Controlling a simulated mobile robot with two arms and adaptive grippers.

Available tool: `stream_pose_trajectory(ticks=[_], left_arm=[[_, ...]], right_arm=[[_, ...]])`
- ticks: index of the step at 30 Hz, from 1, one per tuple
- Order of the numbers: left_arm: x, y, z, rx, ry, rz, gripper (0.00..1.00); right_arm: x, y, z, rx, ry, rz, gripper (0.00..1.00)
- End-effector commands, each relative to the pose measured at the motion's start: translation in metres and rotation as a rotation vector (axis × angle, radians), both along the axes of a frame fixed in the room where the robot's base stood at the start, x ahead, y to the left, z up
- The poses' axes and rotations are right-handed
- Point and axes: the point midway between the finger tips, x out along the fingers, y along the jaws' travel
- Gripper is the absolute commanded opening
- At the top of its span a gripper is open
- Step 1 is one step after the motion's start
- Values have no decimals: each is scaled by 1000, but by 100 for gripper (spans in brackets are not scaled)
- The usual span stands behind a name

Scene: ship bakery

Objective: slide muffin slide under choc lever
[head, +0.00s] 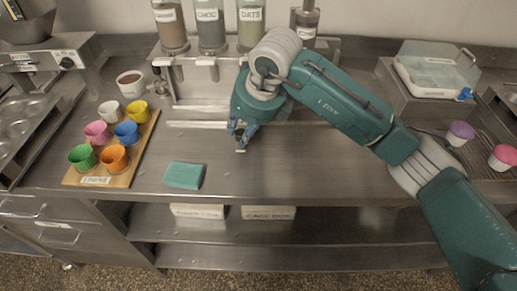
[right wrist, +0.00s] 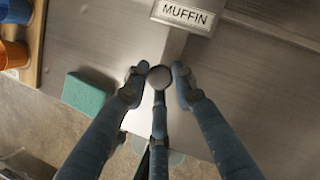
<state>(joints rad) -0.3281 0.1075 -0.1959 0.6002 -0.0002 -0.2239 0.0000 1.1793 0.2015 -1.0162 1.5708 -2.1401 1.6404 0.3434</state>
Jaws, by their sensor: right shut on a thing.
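The MUFFIN label plate (right wrist: 184,15) shows at the top of the right wrist view, on a flat metal piece I take for the muffin slide. A small round grey knob (right wrist: 159,78) sits just below it. My right gripper (head: 240,138) is shut on this knob, with fingers on both sides. In the head view it points down at the counter in front of the dispenser stand, hiding most of the slide. The CHOC dispenser (head: 210,30) is the middle labelled jar. A lever (head: 207,63) shows beneath it, left of my gripper. My left gripper is not in view.
A teal sponge-like block (head: 184,175) lies left of my gripper near the front edge. A wooden board (head: 140,140) with several coloured cups stands further left. A metal rail (head: 195,124) lies before the stand.

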Motion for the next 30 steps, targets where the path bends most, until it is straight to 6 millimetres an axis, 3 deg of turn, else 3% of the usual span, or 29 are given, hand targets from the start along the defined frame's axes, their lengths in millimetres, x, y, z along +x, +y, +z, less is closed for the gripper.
stream_pose_trajectory(ticks=[3, 7, 11, 22, 29, 30], left_arm=[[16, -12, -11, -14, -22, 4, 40], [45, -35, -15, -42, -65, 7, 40], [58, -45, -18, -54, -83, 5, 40], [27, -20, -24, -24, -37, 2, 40], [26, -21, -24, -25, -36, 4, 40], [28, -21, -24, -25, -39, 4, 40]], right_arm=[[1, 31, 2, 9, -9, 5, 0], [1, 54, 3, 10, -9, 4, 0], [2, 70, 4, 9, -9, 1, 0], [3, 85, 5, 9, -11, -4, 0], [4, 85, 6, 9, -12, -4, 0], [4, 85, 6, 9, -12, -4, 27]])
